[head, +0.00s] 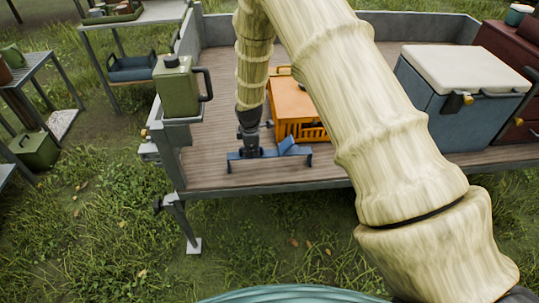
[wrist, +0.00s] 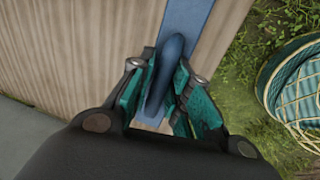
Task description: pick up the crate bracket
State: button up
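The crate bracket (head: 290,151) is a blue bar with short legs and a raised grip. It is low over the front of the wooden deck in the head view; I cannot tell whether its legs touch the deck. My gripper (head: 249,149) points down at its left half. In the wrist view, the blue bar (wrist: 190,25) runs up the picture and its raised grip (wrist: 167,75) stands between the teal fingers of my gripper (wrist: 165,88). The fingers lie close against both sides of the grip, with no clear gap near the tips, and look shut on it.
An orange crate (head: 292,100) stands on the deck (head: 205,160) behind the bracket. A green canister (head: 176,88) stands at the deck's left corner, and a blue cooler with a white lid (head: 455,100) at the right.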

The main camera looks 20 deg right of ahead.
grip_shut()
jog(key=shift+r, duration=0.1)
